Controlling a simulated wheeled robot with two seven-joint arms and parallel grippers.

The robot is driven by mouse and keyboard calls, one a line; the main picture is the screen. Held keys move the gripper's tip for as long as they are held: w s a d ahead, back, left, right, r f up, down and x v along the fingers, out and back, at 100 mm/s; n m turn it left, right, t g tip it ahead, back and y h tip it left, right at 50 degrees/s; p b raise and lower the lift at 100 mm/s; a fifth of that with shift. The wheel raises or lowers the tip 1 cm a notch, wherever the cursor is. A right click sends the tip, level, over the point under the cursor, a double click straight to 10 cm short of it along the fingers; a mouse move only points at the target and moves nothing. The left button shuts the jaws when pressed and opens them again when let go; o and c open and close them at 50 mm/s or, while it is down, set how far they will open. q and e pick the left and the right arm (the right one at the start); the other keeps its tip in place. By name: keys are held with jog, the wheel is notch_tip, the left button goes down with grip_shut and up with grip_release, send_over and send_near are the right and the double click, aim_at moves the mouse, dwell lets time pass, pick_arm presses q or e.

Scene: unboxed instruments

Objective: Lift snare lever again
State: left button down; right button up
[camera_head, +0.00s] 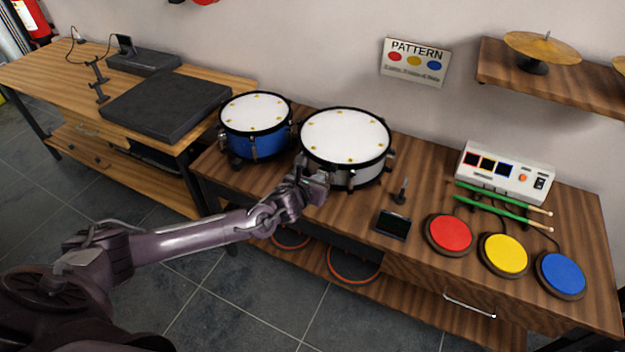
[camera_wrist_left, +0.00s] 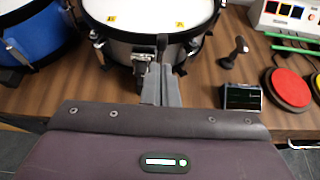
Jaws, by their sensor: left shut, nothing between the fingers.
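The snare drum (camera_head: 345,135), with a white head and silver shell, stands on the wooden table beside a blue drum (camera_head: 256,127). It also shows in the left wrist view (camera_wrist_left: 130,48). My left gripper (camera_head: 316,176) is at the front side of the snare drum. In the left wrist view its fingers (camera_wrist_left: 160,72) are together, with nothing seen between them. A small dark lever (camera_wrist_left: 161,42) on the drum's side shows just beyond the fingertips. I cannot tell whether the fingers touch it. My right gripper is not in view.
A small black screen (camera_head: 393,224) and a short black stand (camera_head: 401,191) are right of the snare. Red (camera_head: 450,233), yellow (camera_head: 503,254) and blue (camera_head: 562,273) pads, green sticks (camera_head: 500,208) and a white control box (camera_head: 506,173) fill the right side.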

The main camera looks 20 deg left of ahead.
pick_arm(q)
jog(key=s+r, duration=0.3)
jog(key=shift+s+r, duration=0.3)
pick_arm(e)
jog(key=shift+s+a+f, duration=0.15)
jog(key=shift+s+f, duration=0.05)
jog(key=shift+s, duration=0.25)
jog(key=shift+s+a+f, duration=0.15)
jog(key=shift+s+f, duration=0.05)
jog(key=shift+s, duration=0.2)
pick_arm(q)
jog(key=shift+d, duration=0.1)
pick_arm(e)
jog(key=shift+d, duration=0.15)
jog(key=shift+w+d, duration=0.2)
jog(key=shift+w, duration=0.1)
